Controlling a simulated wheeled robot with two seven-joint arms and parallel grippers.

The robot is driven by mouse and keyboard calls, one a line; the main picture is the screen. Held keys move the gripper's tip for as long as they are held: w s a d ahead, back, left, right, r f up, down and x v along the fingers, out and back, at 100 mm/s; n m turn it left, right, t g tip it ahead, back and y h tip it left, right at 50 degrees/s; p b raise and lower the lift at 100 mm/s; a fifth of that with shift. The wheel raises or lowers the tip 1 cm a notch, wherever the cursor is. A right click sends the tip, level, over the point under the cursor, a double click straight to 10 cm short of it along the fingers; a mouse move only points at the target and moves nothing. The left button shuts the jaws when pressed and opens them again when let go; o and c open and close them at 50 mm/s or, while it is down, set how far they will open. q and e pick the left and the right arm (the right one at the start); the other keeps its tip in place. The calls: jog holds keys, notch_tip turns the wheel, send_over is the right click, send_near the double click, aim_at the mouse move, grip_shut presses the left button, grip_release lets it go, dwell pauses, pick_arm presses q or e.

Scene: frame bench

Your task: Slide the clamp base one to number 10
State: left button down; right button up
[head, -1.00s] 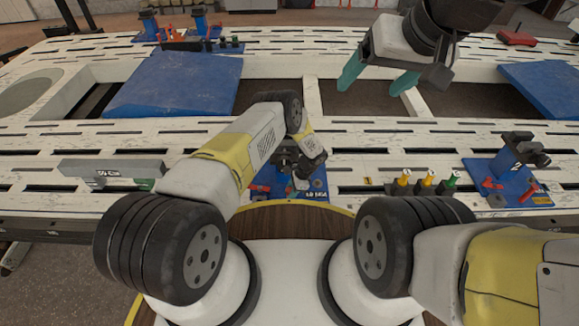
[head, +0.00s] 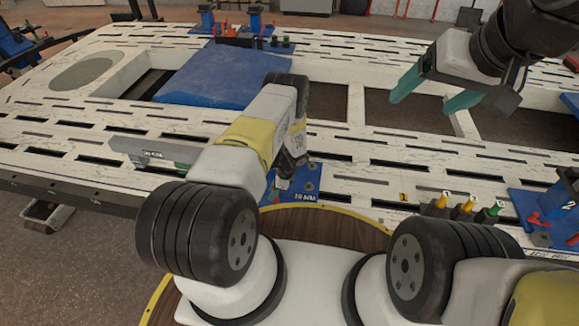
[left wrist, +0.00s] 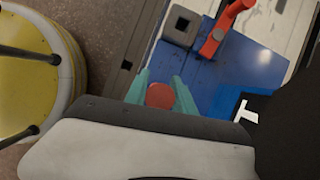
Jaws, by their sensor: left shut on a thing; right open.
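Clamp base one is a blue base plate (head: 305,186) at the front edge of the slotted table, partly hidden by my left arm in the head view. In the left wrist view its blue surface (left wrist: 212,85) carries a red lever (left wrist: 226,30), a grey square socket and a white mark. My left gripper (left wrist: 160,92) has its teal fingers closed around a round red knob (left wrist: 160,95) at the plate's edge. That gripper is hidden behind my arm in the head view. My right gripper (head: 437,98) is open and empty above the table's right opening.
A grey bar (head: 145,152) lies left of the base on the slotted table (head: 385,150). Yellow and green pegs (head: 465,207) and another blue clamp base (head: 540,212) stand to the right. A blue panel (head: 215,78) lies behind.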

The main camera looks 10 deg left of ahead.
pick_arm(q)
jog(key=shift+w+d, duration=0.2)
jog(key=c, duration=1.2)
grip_release()
jog(key=shift+d, duration=0.1)
jog(key=v, duration=0.7)
jog(key=shift+r, duration=0.4)
